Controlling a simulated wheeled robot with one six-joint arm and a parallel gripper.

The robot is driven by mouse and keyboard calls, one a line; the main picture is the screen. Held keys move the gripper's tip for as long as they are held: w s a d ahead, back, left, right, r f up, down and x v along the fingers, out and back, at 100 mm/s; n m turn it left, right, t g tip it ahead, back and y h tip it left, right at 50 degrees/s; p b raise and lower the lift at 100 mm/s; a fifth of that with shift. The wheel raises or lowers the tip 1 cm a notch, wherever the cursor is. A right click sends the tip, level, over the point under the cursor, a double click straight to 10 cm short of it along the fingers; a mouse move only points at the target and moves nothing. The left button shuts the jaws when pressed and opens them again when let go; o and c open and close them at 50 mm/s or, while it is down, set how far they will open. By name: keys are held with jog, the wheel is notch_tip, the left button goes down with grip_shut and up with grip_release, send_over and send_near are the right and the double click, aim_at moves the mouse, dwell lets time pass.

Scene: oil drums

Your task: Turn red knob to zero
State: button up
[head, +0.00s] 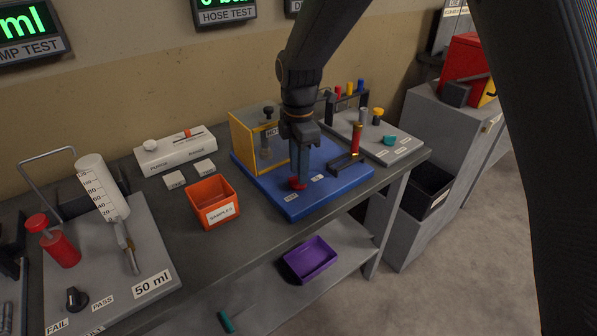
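I cannot tell whether the fingers touch or grip the knob.
A yellow-framed clear box (243,140) stands at the plate's back left. A red and brass cylinder (355,140) stands to the right. An orange samples bin (213,201) is left of the plate. A purple tray (309,259) lies on the lower shelf.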

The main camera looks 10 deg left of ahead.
notch_tip(320, 180, up, 7)
jog(key=shift+f+b, duration=0.2)
jog(key=shift+b, duration=0.45)
